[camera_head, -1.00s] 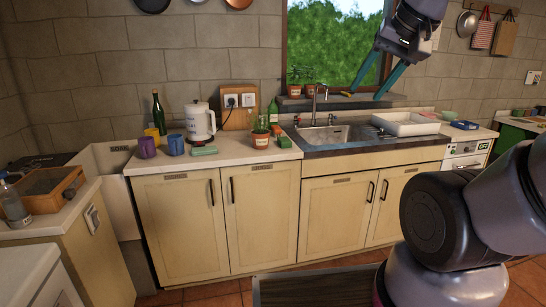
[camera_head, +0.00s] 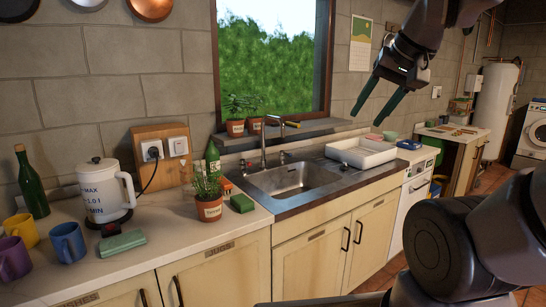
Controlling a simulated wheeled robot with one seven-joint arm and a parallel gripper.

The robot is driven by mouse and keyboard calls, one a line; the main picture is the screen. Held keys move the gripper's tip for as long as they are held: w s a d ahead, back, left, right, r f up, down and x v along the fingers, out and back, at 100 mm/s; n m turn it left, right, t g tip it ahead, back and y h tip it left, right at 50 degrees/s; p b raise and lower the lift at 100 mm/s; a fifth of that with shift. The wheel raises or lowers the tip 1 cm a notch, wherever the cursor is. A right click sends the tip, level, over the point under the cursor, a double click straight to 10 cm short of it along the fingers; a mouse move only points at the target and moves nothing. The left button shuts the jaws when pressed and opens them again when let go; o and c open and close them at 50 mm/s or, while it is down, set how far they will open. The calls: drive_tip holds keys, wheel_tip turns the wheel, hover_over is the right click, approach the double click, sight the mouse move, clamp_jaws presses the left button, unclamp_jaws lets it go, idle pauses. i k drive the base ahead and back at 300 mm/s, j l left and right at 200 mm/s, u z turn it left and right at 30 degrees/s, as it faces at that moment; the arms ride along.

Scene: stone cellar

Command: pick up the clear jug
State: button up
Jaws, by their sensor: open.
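I see no clear jug in the view. A cupboard door (camera_head: 228,272) below the counter has a label (camera_head: 218,248) that reads "JUGS", and the door is shut. My gripper (camera_head: 364,120) is raised at the upper right, in front of the wall beside the window. Its two fingers are apart with nothing between them.
On the counter (camera_head: 165,252) stand a white kettle (camera_head: 103,190), a green bottle (camera_head: 32,182), several mugs (camera_head: 68,241) and a potted herb (camera_head: 208,207). A sink (camera_head: 295,178) and a white tray (camera_head: 360,153) lie to the right. A water heater (camera_head: 495,98) stands farther right.

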sight(185, 169)
drive_tip(key=i+j+u, duration=0.3)
drive_tip(key=j+u, duration=0.15)
drive_tip(key=i+j+u, duration=0.35)
drive_tip(key=u, duration=0.15)
